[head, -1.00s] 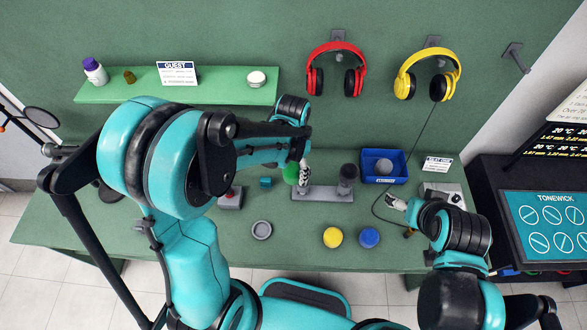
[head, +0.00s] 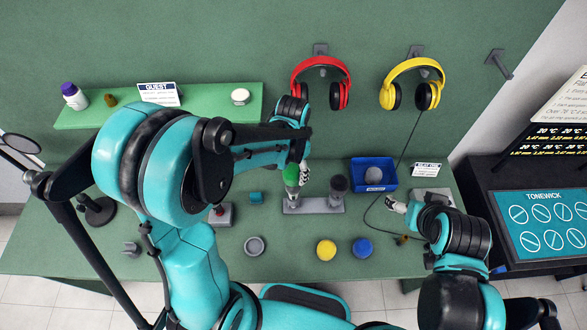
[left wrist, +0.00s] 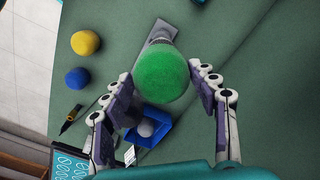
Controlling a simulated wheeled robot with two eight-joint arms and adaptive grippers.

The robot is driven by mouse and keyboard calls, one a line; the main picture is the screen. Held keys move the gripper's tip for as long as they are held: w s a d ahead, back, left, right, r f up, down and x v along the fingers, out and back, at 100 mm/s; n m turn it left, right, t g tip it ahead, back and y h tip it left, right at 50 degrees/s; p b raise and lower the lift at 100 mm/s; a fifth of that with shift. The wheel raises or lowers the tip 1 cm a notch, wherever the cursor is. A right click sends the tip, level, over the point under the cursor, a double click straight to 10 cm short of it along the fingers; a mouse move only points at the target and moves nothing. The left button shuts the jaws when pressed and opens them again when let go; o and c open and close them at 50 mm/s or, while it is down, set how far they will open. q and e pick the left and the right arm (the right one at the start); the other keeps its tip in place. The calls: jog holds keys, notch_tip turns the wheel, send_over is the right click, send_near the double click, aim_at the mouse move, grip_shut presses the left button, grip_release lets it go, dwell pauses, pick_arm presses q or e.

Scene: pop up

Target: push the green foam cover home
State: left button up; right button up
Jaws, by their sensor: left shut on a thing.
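The green foam cover (head: 291,174) is a round ball in my left gripper (head: 303,172). In the left wrist view the cover (left wrist: 161,72) lies between the fingers, and the gripper is shut on it. In the head view it lines up with the top of a grey upright microphone (head: 292,190) on the left of a grey stand (head: 314,205). How far it is seated on the microphone cannot be told. A second upright with a dark cover (head: 338,184) stands on the right. My right gripper (head: 398,207) hangs over the table's right side; its fingers are too small to read.
A blue bin (head: 374,188) with a grey ball stands right of the stand. Yellow (head: 326,250) and blue (head: 363,247) foam balls and a grey ring (head: 255,246) lie in front. A cable runs past the bin. Red (head: 321,72) and yellow (head: 412,72) headphones hang behind.

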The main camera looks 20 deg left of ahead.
pick_arm(q)
notch_tip(320, 180, down, 3)
jog(key=shift+w+r+b, duration=0.1)
jog(key=shift+r+b, duration=0.1)
jog(key=shift+b, duration=0.7)
jog(key=shift+r, duration=0.1)
jog(key=shift+f+b, duration=0.2)
jog(key=shift+b, duration=0.1)
jog(key=shift+f+b, duration=2.2)
jog(key=shift+f, duration=0.3)
jog(key=shift+f, duration=0.15)
jog(key=o, duration=1.2)
